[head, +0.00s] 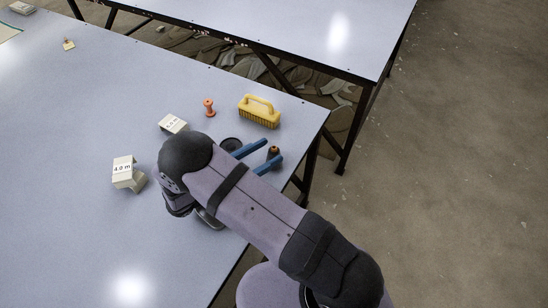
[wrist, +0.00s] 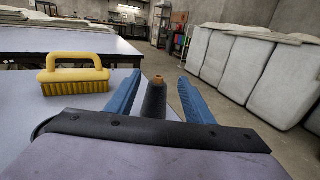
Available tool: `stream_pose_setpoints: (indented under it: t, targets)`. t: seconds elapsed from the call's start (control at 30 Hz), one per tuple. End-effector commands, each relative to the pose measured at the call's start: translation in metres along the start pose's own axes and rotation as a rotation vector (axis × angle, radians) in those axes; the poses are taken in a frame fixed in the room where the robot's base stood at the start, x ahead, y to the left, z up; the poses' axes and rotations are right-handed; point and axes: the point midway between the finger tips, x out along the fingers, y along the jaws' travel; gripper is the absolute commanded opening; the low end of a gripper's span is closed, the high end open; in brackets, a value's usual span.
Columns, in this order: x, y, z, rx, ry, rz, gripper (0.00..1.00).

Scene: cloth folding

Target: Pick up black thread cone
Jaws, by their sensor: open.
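The black thread cone (wrist: 154,101) stands upright on the table, with an orange-brown tip. In the wrist view it is between the two blue fingers of my gripper (wrist: 158,95), with a gap on each side. In the head view the cone (head: 273,153) shows near the table's right edge, by the blue fingertips of my gripper (head: 272,153). My gripper is open, with its fingers spread around the cone and nothing held. The lower part of the cone is hidden by my gripper in the wrist view.
A yellow brush (head: 259,111) and an orange spool (head: 208,108) stand beyond my gripper. Pale blocks marked with labels (head: 124,171) and (head: 172,124) lie to the left. The table's right edge (head: 315,140) is close to the cone. The far left tabletop is mostly clear.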

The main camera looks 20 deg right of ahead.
Motion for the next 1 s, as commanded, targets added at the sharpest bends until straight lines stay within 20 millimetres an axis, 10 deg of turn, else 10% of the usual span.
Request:
stream_pose_setpoints:
  t: [1.0]
  targets:
    - [0.062,0.002,-0.002,-0.001,0.0,-0.002,0.48]
